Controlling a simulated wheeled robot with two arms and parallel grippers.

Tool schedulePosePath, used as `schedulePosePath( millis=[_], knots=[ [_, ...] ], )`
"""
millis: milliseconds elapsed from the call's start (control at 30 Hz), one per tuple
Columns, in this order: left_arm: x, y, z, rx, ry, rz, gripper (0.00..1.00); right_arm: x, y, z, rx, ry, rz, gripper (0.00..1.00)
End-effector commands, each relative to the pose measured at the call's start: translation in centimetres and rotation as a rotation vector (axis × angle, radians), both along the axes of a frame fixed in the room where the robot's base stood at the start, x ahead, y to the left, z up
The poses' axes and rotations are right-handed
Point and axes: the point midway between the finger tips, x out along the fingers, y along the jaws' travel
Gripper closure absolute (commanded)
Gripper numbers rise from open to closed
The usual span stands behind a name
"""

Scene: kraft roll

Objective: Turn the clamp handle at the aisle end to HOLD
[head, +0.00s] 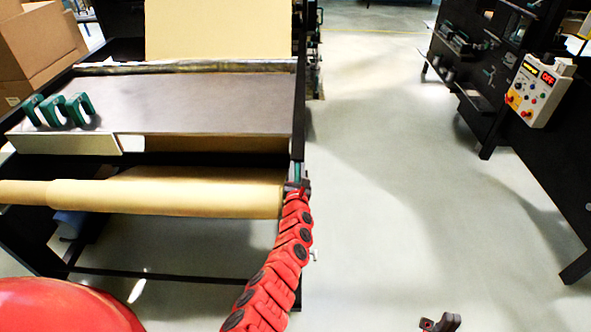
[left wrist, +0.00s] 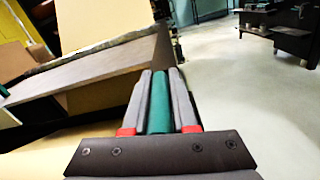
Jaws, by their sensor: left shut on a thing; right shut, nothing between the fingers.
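The clamp handle (left wrist: 159,105) is a green bar at the aisle end of the roll stand. In the left wrist view it lies lengthwise between the two grey fingers of my left gripper (left wrist: 160,100), which is shut on it. In the head view a small green part of the handle (head: 297,171) shows just beyond my left gripper (head: 298,184), at the right end of the kraft roll (head: 170,192). No HOLD mark can be read, and the clamp behind the gripper is hidden. My right gripper (head: 440,323) is shut and empty, low over the aisle floor.
A grey table top (head: 200,95) with several green clamps (head: 58,110) lies above the roll. Cardboard boxes (head: 38,45) stand at the back left. A control box (head: 538,90) hangs on the dark bench at right. The aisle floor between is clear.

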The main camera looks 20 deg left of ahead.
Motion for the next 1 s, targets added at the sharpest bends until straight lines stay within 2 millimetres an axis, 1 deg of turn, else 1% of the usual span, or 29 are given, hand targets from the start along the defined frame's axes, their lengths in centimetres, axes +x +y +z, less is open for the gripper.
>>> schedulePosePath(
  millis=[33,133,433,467,500,600,867,1000],
  knots=[
    [-0.07,0.25,-0.08,0.005,-0.001,-0.014,1.00,0.00,0.00,-0.21,0.000,0.000,0.000,1.00],
    [-0.04,-0.01,0.04,0.003,0.000,-0.035,1.00,0.00,0.00,-0.25,0.000,0.000,0.000,1.00],
    [-0.02,-0.11,0.07,0.002,0.000,-0.038,1.00,0.00,0.00,-0.21,0.000,0.000,0.000,1.00],
    [-0.02,-0.11,0.07,0.002,0.000,-0.038,0.69,0.00,0.00,-0.21,0.000,0.000,0.000,1.00],
    [-0.02,-0.10,0.05,0.002,0.000,-0.038,0.61,-0.01,0.00,-0.21,0.000,0.000,0.000,1.00],
    [-0.02,-0.12,0.05,0.002,0.000,-0.038,0.45,-0.01,0.00,-0.21,0.000,0.000,0.000,1.00],
    [-0.03,-0.17,0.04,0.002,0.001,-0.039,0.45,0.00,0.00,-0.18,0.000,0.000,0.000,1.00],
    [-0.44,-0.46,0.21,0.002,0.002,-0.042,0.45,0.00,0.00,0.52,0.000,0.000,0.000,1.00]
  ],
)
